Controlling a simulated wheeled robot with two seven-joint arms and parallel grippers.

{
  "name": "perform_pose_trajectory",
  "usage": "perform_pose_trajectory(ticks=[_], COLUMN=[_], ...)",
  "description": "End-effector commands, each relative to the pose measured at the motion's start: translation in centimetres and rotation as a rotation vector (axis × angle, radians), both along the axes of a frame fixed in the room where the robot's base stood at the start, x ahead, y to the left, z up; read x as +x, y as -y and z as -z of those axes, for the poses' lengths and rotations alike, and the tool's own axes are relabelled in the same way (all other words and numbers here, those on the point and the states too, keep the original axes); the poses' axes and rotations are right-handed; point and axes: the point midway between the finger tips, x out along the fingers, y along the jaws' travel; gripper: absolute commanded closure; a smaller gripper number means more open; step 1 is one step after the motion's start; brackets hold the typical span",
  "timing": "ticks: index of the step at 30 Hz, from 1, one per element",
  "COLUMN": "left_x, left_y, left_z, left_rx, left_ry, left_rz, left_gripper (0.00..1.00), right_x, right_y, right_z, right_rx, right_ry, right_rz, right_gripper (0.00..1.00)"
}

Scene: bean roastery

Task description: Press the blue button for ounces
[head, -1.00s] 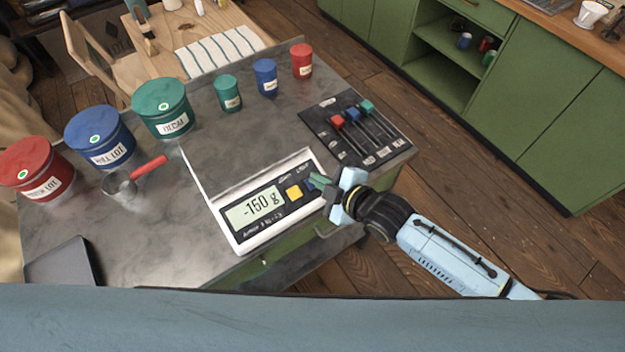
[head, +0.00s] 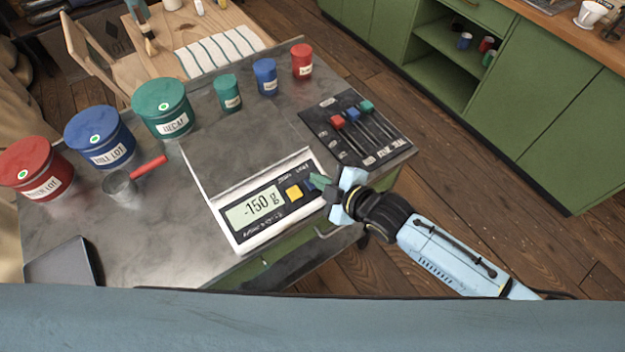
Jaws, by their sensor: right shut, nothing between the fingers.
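The scale (head: 228,228) sits at the front of the grey counter, with its display (head: 255,206) reading -150 g. A yellow button (head: 294,192) is beside the display. The blue button (head: 309,187) is to the right of the yellow one and is partly hidden by my right gripper. My left gripper is not in view.
A panel with red, blue and green sliders (head: 355,130) lies right of the scale. Small cups (head: 228,95) and large canisters (head: 100,140) stand behind and left. A scoop with a red handle (head: 149,166) and a dark tablet (head: 62,264) lie at left.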

Motion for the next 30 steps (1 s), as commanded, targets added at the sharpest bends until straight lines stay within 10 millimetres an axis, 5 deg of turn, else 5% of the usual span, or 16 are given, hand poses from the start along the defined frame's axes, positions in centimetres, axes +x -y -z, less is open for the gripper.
perform_pose_trajectory(ticks=[30], left_x=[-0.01], left_y=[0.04], left_z=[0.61], left_rx=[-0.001], left_ry=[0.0], left_rz=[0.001], left_gripper=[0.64], right_x=[0.28], right_y=[-0.21], right_z=[0.96], right_rx=[0.0], right_ry=[0.0], right_rz=[0.0], right_gripper=[1.0])
